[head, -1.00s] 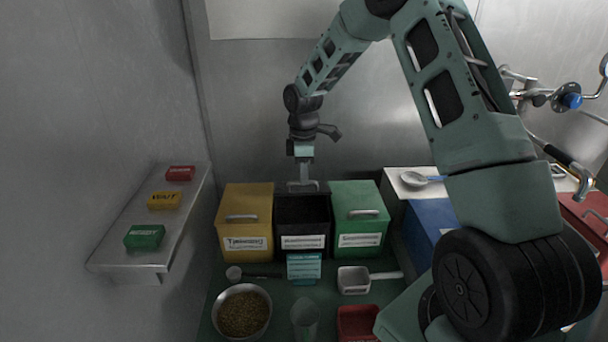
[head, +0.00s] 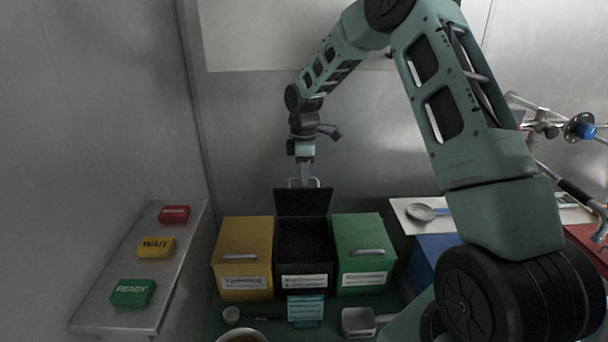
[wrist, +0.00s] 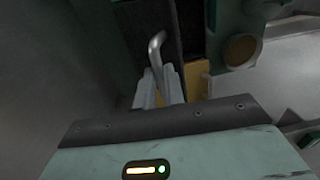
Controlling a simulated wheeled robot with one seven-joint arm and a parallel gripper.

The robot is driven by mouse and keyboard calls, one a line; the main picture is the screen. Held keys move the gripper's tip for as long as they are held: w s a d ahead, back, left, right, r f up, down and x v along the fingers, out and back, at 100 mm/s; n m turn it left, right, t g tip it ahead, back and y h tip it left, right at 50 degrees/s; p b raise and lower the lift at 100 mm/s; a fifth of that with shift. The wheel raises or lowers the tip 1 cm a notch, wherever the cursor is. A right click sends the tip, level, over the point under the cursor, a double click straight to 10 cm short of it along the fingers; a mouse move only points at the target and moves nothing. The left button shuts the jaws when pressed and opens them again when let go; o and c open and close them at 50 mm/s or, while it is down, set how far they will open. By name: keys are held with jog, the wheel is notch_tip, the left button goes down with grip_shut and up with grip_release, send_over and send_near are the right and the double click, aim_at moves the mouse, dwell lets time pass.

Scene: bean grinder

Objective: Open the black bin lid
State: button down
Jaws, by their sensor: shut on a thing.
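The black bin (head: 303,262) stands between the yellow bin and the green bin. Its black lid (head: 303,202) is tilted up, standing nearly upright at the back of the bin, and dark contents show inside. My gripper (head: 304,181) is above the bin at the lid's top edge, shut on the lid's metal handle. In the wrist view, the fingers (wrist: 158,90) are closed around the bent metal handle (wrist: 156,46). Most of the lid is hard to make out in that view.
The yellow bin (head: 243,259) and green bin (head: 363,254) stand close on either side, lids shut. A teal sign (head: 306,309) stands in front. A wall shelf (head: 131,312) with red, yellow and green blocks is at left. The metal wall is close behind.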

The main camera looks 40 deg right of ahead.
jog(key=shift+s+d+f, duration=0.15)
jog(key=shift+f, duration=0.2)
jog(key=c, duration=1.7)
grip_release()
jog(key=shift+o, duration=1.1)
jog(key=shift+w+d+f, duration=0.1)
jog(key=shift+w, duration=0.1)
jog(key=shift+r, duration=0.2)
jog(key=shift+a, duration=0.2)
